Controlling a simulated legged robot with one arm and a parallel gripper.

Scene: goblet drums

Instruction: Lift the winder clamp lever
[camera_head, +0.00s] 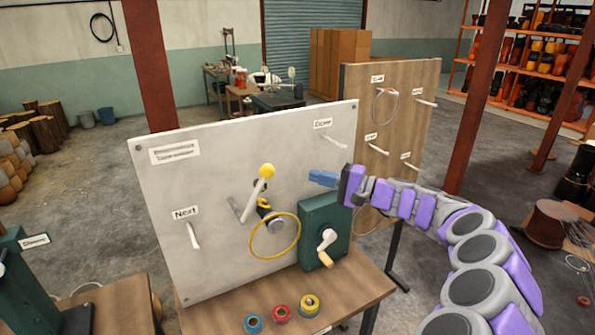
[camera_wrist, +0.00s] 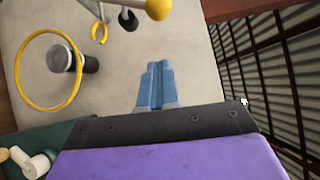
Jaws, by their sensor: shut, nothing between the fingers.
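A lever with a yellow ball knob (camera_head: 267,171) is mounted on the white panel and slants up to the right. In the wrist view its yellow ball (camera_wrist: 159,8) is at the top edge, partly cut off. A green winder box (camera_head: 324,232) with a crank stands below and right of the lever. My gripper (camera_head: 314,177), with blue fingers, is to the right of the knob, apart from it, in front of the panel. In the wrist view the fingers (camera_wrist: 156,68) are together and empty, pointing toward the panel.
A yellow ring (camera_head: 275,257) hangs around a dark peg left of the winder box. White pegs (camera_head: 193,236) stick out of the panel (camera_head: 170,215). Several tape rolls (camera_head: 281,313) lie on the wooden bench (camera_head: 350,290). A brown pegboard (camera_head: 418,120) stands behind.

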